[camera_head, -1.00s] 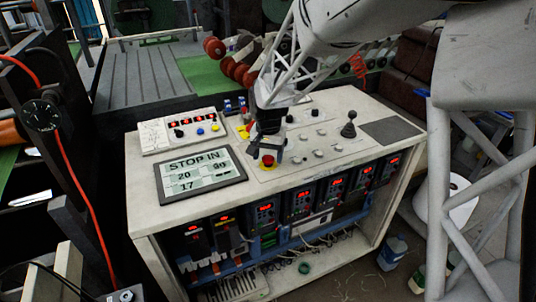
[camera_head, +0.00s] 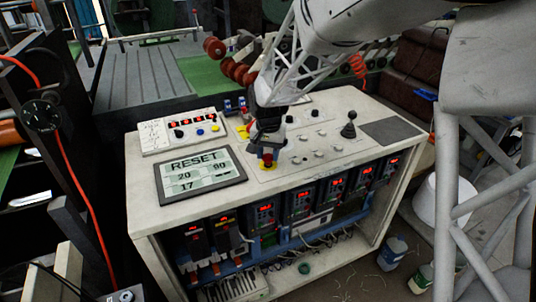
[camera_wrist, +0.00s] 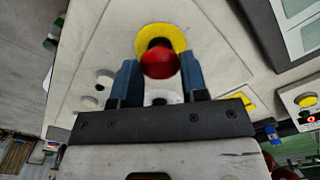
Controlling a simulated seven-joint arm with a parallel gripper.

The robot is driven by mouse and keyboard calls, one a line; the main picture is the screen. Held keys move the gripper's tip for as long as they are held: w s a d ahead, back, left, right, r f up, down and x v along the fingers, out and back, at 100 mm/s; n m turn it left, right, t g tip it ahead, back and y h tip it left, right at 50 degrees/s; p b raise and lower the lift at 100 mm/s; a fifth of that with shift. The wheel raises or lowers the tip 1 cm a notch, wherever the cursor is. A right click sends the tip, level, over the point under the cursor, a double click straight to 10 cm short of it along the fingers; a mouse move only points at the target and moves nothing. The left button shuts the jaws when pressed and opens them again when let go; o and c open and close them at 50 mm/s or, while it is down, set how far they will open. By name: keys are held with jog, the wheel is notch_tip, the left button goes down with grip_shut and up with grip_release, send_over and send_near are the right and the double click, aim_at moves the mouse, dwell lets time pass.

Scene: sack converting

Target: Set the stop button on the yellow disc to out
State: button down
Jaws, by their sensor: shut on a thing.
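The red stop button (camera_head: 267,157) stands on the yellow disc (camera_head: 268,167) on the panel top, right of the display. In the wrist view the round red button (camera_wrist: 160,64) shows above the yellow disc (camera_wrist: 173,36), with a dark stem between them. My gripper (camera_head: 268,151) is down over the button, its two blue-grey fingers on either side of it. In the wrist view my gripper (camera_wrist: 159,75) is shut on the button. The display (camera_head: 200,174) reads RESET, with 20, 90 and 17 below.
A small box (camera_head: 181,132) with red readouts and coloured buttons stands behind the display. Several knobs and a black joystick (camera_head: 349,127) stand to the right of the button. A dark flat pad (camera_head: 391,131) lies at the right end of the top.

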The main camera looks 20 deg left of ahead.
aim_at(269, 156)
jog(key=shift+r, duration=0.2)
jog(key=c, duration=0.6)
grip_release()
jog(key=shift+r, duration=3.9)
jog(key=shift+d, duration=0.1)
